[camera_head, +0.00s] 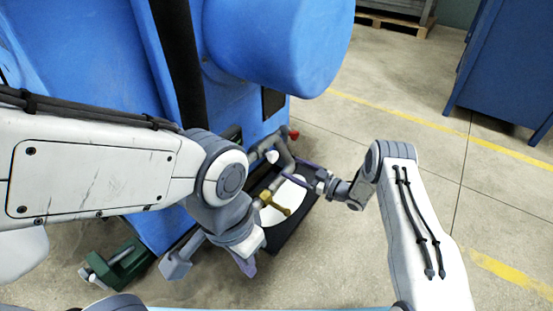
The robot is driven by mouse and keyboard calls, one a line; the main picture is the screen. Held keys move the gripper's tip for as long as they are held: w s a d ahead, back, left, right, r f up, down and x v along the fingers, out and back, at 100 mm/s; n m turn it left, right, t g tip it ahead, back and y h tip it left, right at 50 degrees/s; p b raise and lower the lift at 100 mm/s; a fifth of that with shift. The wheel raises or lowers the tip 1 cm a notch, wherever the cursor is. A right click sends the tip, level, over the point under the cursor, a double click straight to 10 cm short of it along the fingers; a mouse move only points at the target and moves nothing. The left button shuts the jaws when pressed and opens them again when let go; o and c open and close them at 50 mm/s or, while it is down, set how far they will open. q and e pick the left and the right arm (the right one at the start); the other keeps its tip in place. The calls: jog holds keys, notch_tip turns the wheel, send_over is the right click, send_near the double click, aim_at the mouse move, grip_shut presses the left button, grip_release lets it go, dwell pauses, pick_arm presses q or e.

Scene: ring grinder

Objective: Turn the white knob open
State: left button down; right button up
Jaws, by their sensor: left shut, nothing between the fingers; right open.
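A small white knob (272,156) sits on the grey pipework at the front of the blue machine. My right gripper (291,170) reaches in from the right with its purple fingers open, close beside the knob and pipe. I cannot tell whether it touches them. My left gripper (248,267) is shut and empty, pointing down in front of the machine. My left wrist hides part of the pipework and the machine's lower front.
The blue machine (285,45) fills the upper left. A red knob (294,134), a brass fitting (281,208) and a white disc (297,186) on a dark tray (291,240) are close by. A green vise-like part (118,262) is at lower left.

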aim_at(276, 158)
jog(key=b+x, duration=0.2)
jog(key=x, duration=0.2)
jog(key=b+x, duration=0.3)
jog(key=x, duration=0.1)
jog(key=shift+w+f, duration=0.2)
jog(key=shift+w, duration=0.2)
jog(key=shift+w+a+r, duration=0.15)
jog(key=shift+w+a, duration=0.15)
jog(key=shift+a, duration=0.05)
jog(key=c, duration=1.4)
